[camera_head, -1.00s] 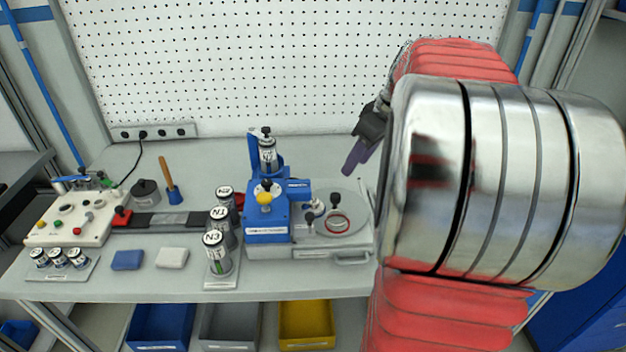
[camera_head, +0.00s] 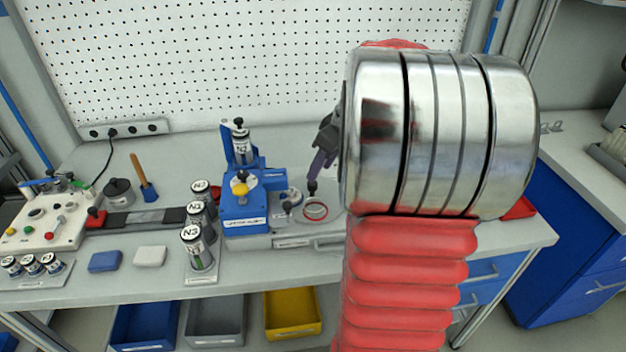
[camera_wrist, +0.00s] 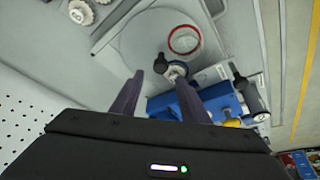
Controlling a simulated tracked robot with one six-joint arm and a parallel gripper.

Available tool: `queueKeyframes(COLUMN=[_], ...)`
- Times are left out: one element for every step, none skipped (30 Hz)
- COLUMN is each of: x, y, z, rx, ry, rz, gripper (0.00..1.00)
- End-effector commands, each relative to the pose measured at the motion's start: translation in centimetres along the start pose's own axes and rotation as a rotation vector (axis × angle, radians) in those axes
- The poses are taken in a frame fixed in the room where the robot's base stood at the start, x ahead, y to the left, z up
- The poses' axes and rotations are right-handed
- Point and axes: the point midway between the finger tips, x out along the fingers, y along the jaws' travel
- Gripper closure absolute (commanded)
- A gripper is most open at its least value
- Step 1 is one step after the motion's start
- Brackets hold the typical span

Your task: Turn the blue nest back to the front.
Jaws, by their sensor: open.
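The turntable (camera_wrist: 135,35) of the blue press (camera_head: 243,205) is a round grey plate with a red-rimmed nest (camera_head: 316,210) on its front right. A round metal piece with some blue at its edge, apparently the blue nest (camera_wrist: 177,72), sits under the press side; the press and my finger partly hide it. A black knob (camera_wrist: 160,62) stands upright beside it, and it also shows in the head view (camera_head: 312,187). My gripper (camera_wrist: 160,82) is open and empty, its purple fingers pointing down at the plate, one each side of the knob in the wrist view. Contact cannot be told.
A second black knob (camera_head: 287,207) stands at the press's front. Several labelled cylinders (camera_head: 196,248) stand in a rack left of the press. A perforated wall (camera_head: 230,60) closes the back. My arm hides the bench to the right.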

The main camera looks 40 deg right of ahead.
Motion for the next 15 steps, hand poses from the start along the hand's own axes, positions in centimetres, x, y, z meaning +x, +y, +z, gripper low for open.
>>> queueKeyframes(x=[0.9,1.3,1.9,2.4,2.9,3.5,3.9,4.3,4.7,5.0,5.3,5.6,5.8,5.9,6.0], y=[-0.1,-0.1,-0.1,-0.1,-0.1,-0.1,-0.1,-0.1,0.0,-0.1,0.0,0.0,0.0,0.0,0.0], z=[0.1,0.0,0.0,0.0,0.0,0.0,0.0,0.0,0.0,0.0,0.0,0.0,0.0,0.0,0.0], rx=[0.0,0.0,0.0,0.0,0.0,0.0,0.0,0.0,0.0,0.0,-0.001,-0.001,-0.001,-0.001,-0.001], ry=[-0.002,-0.002,-0.001,-0.001,-0.001,-0.001,-0.001,-0.001,-0.001,-0.001,-0.001,-0.001,0.0,0.0,0.0], rz=[-0.004,-0.003,-0.003,-0.004,-0.004,-0.004,-0.004,-0.003,-0.002,-0.003,-0.002,-0.001,0.0,0.0,0.0], gripper=[0.59,0.59,0.59,0.59,0.59,0.59,0.59,0.59,0.59,0.59,0.59,0.59,0.59,0.59,0.59])
